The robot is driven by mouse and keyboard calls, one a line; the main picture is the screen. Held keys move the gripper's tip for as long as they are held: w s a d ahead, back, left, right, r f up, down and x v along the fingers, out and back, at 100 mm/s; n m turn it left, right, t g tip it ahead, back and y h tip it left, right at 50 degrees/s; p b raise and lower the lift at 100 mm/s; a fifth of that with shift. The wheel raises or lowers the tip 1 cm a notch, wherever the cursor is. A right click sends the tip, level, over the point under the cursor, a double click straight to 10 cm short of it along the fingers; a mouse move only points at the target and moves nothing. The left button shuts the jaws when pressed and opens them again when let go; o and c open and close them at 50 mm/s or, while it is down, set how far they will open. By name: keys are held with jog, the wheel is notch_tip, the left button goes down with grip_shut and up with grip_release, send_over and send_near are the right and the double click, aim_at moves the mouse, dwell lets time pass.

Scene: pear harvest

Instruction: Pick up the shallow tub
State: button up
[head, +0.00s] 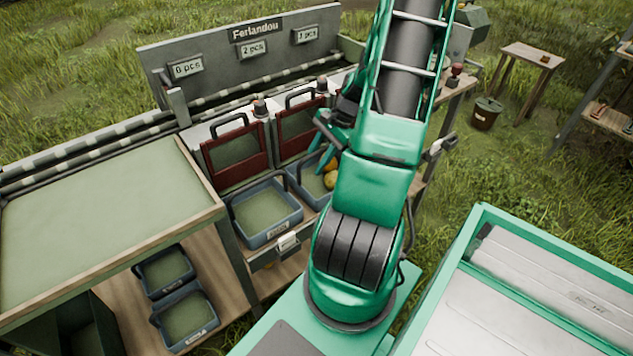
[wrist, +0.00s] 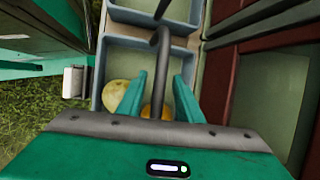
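Several blue-grey tubs with green bottoms are in view; I cannot tell from their looks which one is the shallow tub. An empty tub (head: 292,226) stands on the bench in front of the red-framed doors. Beside it a tub (wrist: 96,100) holds yellow pears (wrist: 117,96); my arm partly hides it in the head view. My gripper (wrist: 160,85) is above this pear tub, its teal fingers apart. A dark bent bar (wrist: 159,60) shows between the fingers; I cannot tell what it belongs to. Two more empty tubs (head: 165,272) (head: 187,318) sit on the lower shelf at left.
Red-framed doors (head: 234,155) stand close behind the bench tubs. A green-topped table (head: 100,225) overhangs the lower shelf. A teal-rimmed bin (head: 482,212) is at right. A bucket (head: 486,114) and small table (head: 533,56) stand on the grass.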

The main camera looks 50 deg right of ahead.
jog(key=shift+f, duration=0.2)
dwell(0.6)
grip_shut()
dwell(1.3)
